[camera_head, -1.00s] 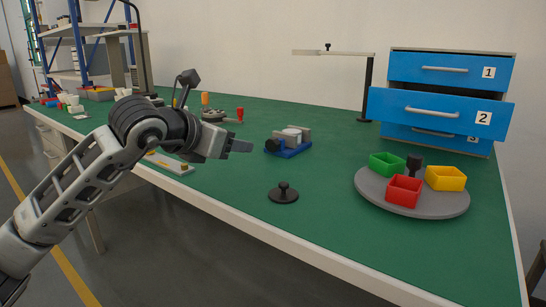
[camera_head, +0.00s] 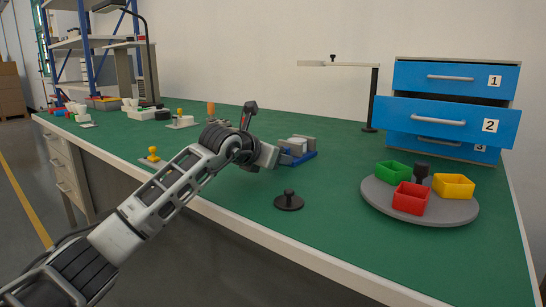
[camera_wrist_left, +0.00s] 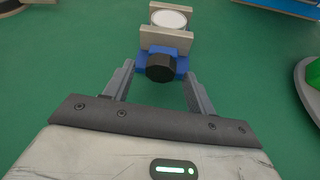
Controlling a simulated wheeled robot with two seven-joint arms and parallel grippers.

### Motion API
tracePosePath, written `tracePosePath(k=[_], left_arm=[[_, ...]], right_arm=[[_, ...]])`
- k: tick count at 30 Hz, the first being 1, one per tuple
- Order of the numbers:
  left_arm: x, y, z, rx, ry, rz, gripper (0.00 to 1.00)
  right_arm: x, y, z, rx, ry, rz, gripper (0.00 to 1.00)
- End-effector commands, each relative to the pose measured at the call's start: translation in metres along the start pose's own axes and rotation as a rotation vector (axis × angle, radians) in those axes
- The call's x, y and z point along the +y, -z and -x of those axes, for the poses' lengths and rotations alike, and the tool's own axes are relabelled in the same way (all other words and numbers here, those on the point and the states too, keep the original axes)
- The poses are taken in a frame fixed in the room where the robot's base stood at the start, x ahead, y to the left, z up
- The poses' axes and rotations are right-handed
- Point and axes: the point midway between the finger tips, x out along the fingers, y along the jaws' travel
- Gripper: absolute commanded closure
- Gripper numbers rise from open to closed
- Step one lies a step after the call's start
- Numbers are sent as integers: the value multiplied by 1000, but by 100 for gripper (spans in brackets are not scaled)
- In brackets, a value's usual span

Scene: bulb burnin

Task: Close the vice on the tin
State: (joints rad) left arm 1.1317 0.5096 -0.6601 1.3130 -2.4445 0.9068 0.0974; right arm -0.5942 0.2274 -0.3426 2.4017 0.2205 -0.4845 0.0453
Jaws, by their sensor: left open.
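The vice (camera_head: 303,154) stands on the green bench and has a blue base and grey jaws. In the left wrist view, the vice (camera_wrist_left: 165,41) has a black knob (camera_wrist_left: 160,67) on its near end. A round tin (camera_wrist_left: 169,18) with a white top sits between the grey jaws. My left gripper (camera_wrist_left: 159,82) is open, its two fingers on either side of the black knob and a little short of it, apparently not touching. In the head view my left arm hides the knob and the fingers. My right gripper is not in view.
A black knobbed disc (camera_head: 289,201) lies near the bench's front edge. A grey turntable (camera_head: 450,210) with green, red and yellow bins stands to the right. A blue drawer cabinet (camera_head: 440,120) stands behind it, drawer 2 pulled out.

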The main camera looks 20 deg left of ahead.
Motion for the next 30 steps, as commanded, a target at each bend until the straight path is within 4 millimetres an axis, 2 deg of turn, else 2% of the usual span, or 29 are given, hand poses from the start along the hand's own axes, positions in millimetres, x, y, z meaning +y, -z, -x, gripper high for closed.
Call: tracePosePath(k=[8,13,17,21,24,30], left_arm=[[0,0,-1,0,0,-1,44],[0,0,-1,0,0,0,89],[0,1,-2,0,-4,-10,89],[-2,4,-3,-8,-61,-148,89],[-2,2,-2,-11,-90,-215,89],[-1,1,-2,-9,-92,-222,89]], right_arm=[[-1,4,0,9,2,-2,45],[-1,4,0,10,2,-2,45],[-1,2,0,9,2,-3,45],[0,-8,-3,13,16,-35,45],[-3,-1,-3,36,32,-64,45],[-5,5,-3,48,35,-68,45]])
